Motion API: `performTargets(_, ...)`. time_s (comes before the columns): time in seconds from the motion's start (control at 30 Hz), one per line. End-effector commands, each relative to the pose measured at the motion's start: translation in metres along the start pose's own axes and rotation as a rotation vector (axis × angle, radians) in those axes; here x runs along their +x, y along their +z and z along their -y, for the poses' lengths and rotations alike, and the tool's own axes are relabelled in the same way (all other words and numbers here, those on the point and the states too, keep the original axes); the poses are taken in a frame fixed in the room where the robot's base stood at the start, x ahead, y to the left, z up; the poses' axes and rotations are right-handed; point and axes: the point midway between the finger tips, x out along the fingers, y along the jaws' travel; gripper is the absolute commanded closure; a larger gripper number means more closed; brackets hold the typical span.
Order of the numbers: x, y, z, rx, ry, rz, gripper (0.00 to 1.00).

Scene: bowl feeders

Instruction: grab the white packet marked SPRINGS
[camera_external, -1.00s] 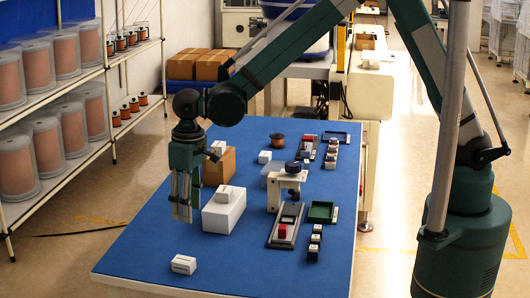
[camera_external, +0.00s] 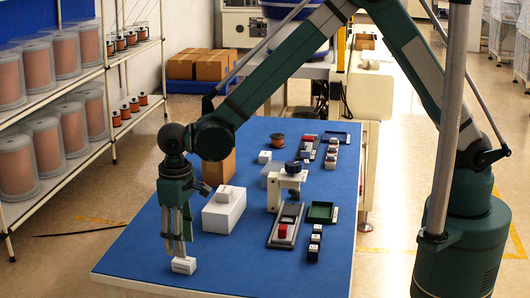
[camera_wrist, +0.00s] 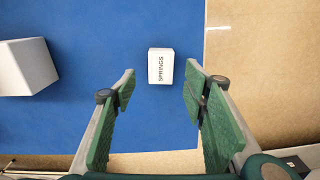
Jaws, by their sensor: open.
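The white packet marked SPRINGS (camera_wrist: 160,66) lies on the blue table near its front left edge. It also shows in the external view (camera_external: 184,265), just below my fingertips. My gripper (camera_external: 178,250) points down over that end of the table. In the wrist view my gripper (camera_wrist: 160,85) is open and empty, and the packet shows between and a little beyond the two green finger pads. The packet looks apart from both fingers. In the external view the fingertips overlap its upper edge, so the exact height gap is hard to tell.
A larger white box (camera_external: 223,211) with a small packet on top stands behind and right of my gripper. A brown carton (camera_external: 219,168) stands farther back. A press fixture (camera_external: 287,190) and trays (camera_external: 322,212) occupy the right side. The table's front left is otherwise clear.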

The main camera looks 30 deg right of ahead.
Motion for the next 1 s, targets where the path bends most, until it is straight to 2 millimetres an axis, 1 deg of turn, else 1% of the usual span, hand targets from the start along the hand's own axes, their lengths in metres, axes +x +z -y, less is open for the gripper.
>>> performTargets(0.1, 0.01, 0.0, 0.0, 0.0, 0.0, 0.0, 0.56)
performTargets(0.2, 0.015, 0.0, 0.0, 0.0, 0.0, 0.0, 0.56)
performTargets(0.53, 0.016, 0.0, 0.0, 0.0, 0.0, 0.0, 0.56)
performTargets(0.67, 0.021, 0.0, 0.0, 0.0, 0.0, 0.0, 0.56)
performTargets(0.77, 0.03, 0.0, 0.001, 0.0, 0.0, 0.0, 0.56)
performTargets(1.0, 0.057, 0.0, 0.002, 0.0, 0.0, 0.0, 0.56)
